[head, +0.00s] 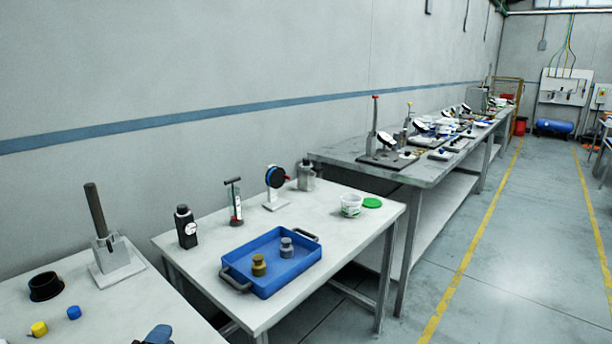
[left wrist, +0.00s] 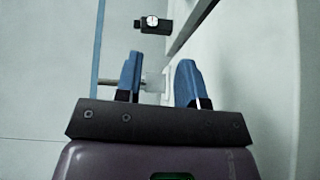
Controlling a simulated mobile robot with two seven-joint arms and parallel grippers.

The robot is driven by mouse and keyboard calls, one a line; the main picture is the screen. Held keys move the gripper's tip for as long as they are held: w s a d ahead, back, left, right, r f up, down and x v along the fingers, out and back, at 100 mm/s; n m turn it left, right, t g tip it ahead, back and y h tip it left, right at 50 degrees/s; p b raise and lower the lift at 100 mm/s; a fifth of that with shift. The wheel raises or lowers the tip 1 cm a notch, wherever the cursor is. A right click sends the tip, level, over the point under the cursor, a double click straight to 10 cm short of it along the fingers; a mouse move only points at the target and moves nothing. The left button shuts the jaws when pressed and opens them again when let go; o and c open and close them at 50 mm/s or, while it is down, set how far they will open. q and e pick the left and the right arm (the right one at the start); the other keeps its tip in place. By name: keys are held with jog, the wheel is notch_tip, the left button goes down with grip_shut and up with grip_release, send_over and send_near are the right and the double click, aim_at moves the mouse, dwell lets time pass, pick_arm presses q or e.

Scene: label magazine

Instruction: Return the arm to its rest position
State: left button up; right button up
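My left gripper (left wrist: 160,64) shows in the left wrist view with its two blue fingers spread apart and nothing held between them. In the head view only a small blue and dark part of it (head: 157,335) shows at the bottom edge, over the near table (head: 120,312). My right gripper is in neither view. Beyond the fingers in the left wrist view are a pale block with a rod (left wrist: 152,82) and a black device with a round dial (left wrist: 153,25).
On the near table stand a dark rod in a clear block (head: 95,215), a black ring (head: 45,287), and yellow (head: 39,328) and blue (head: 74,312) pieces. A blue tray (head: 285,278) with two weights lies on the middle table (head: 340,240). The aisle at right is clear.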

pick_arm(q)
jog(key=s+d+f+m+g+h, duration=0.25)
jog(key=s+f+m+g, duration=0.3)
jog(key=s+m, duration=0.35)
jog(key=s+a+f+m+g+y, duration=0.1)
jog(key=s+m+g+y, duration=0.3)
jog(key=s, duration=0.9)
jog(key=s+a+f+m+g+y, duration=0.1)
jog(key=s+f+m+g, duration=0.15)
jog(key=s+g, duration=0.75)
jog(key=w+f+m+t, duration=0.1)
jog(key=w+f+t, duration=0.4)
jog(key=t, duration=0.7)
jog(key=shift+w+d+f+m+t+h, duration=0.2)
jog(key=shift+d+f+m+t+h, duration=0.2)
jog(key=shift+f, duration=0.45)
